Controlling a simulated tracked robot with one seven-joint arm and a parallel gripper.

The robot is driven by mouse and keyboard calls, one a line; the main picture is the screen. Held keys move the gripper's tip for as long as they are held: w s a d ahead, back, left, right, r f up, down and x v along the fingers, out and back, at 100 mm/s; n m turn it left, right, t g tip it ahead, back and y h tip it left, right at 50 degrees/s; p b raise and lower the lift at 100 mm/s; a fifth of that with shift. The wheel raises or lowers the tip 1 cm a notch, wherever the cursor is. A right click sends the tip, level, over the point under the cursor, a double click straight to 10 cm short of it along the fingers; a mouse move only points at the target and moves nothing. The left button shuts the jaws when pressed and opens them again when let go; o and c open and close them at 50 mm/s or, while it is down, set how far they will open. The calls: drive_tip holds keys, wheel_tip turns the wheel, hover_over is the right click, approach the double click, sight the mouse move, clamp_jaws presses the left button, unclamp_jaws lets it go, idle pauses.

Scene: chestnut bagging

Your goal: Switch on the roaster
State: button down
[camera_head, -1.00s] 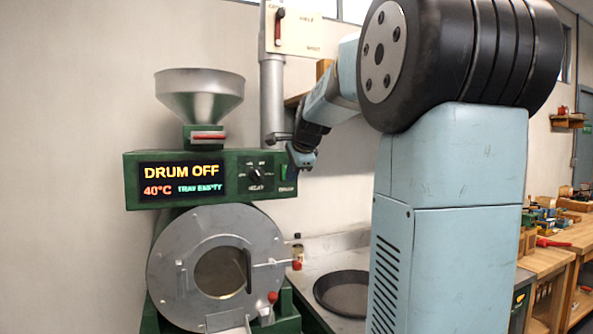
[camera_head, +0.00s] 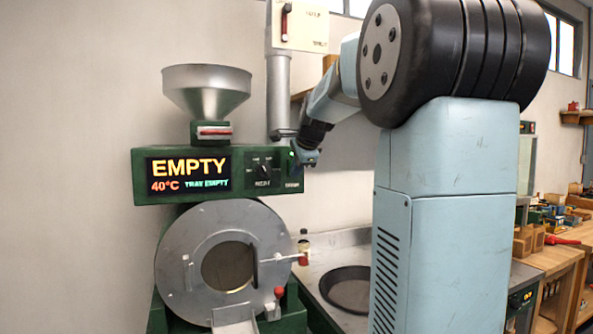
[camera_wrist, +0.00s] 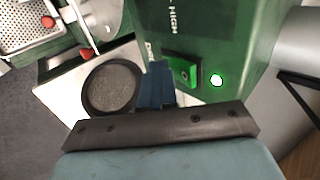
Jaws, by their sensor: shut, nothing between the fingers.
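The green roaster (camera_head: 218,190) stands left of my arm. Its display (camera_head: 188,174) reads "EMPTY", "40°C" and "TRAY EMPTY". A dial (camera_head: 264,169) sits right of the display. My gripper (camera_head: 304,157) is at the panel's right end and hides the switch in the head view. In the wrist view my gripper (camera_wrist: 156,80) is shut and empty, its tips close beside the switch; I cannot tell if they touch it.
A metal hopper (camera_head: 206,88) sits above the roaster, and the round drum front (camera_head: 176,252) with red-knobbed handles is below. A dark round pan (camera_head: 346,288) lies on the metal counter. A grey pipe (camera_head: 279,95) rises behind the panel. Wooden benches stand at the right.

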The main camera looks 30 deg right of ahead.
drive_tip(key=shift+r, duration=0.95)
drive_tip(key=s+f+v, duration=0.2)
drive_tip(key=v, duration=1.1)
drive_tip(key=shift+f, duration=0.15)
drive_tip(key=shift+s+f, duration=0.2)
drive_tip(key=shift+f, duration=0.4)
